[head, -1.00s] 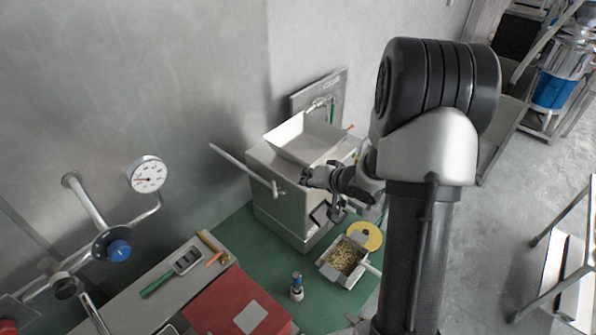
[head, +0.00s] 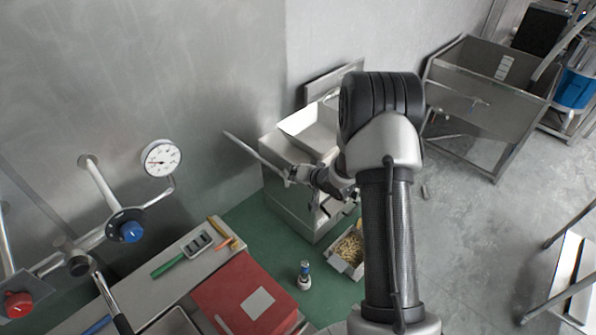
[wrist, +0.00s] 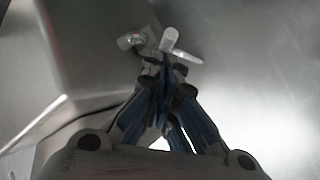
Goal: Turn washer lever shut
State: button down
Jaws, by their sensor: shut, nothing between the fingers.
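A long pale lever (head: 255,154) sticks out from the left side of the boxy grey machine (head: 287,213). Its far end points up and left towards the wall. Its lower end is at the machine's side, close to my gripper (head: 291,175). In the wrist view, my gripper (wrist: 163,68) has its blue-and-dark fingers together with nothing between them. A pale round rod end (wrist: 170,39) and a small metal fitting (wrist: 131,41) show just beyond the fingertips. I cannot tell whether the fingers touch the rod. My arm hides part of the machine.
An open hopper (head: 308,128) tops the machine. A tray of beans (head: 349,249) and a small bottle (head: 304,276) stand on the green surface. A gauge (head: 161,158), pipes and a blue knob (head: 132,232) are at left.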

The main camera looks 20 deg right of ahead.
jog(key=shift+s+a+m+h+b, duration=0.1)
jog(key=shift+a+m+h+b, duration=0.4)
jog(key=shift+b, duration=0.65)
jog(key=shift+a+m+h+b, duration=0.15)
jog(key=shift+m+h+b, duration=0.5)
jog(key=shift+b, duration=0.45)
jog(key=shift+a+f+m+h+b, duration=0.15)
jog(key=shift+a+m+h+b, duration=0.15)
jog(key=shift+b, duration=0.4)
jog(key=shift+w+a+b, duration=0.4)
jog(key=shift+a+b, duration=0.35)
jog(key=shift+b, duration=0.55)
jog(key=shift+w+a+b, duration=0.35)
jog(key=shift+a+b, duration=0.4)
jog(key=shift+b, duration=0.5)
jog(key=shift+w+a+r, duration=0.1)
jog(key=shift+r, duration=0.1)
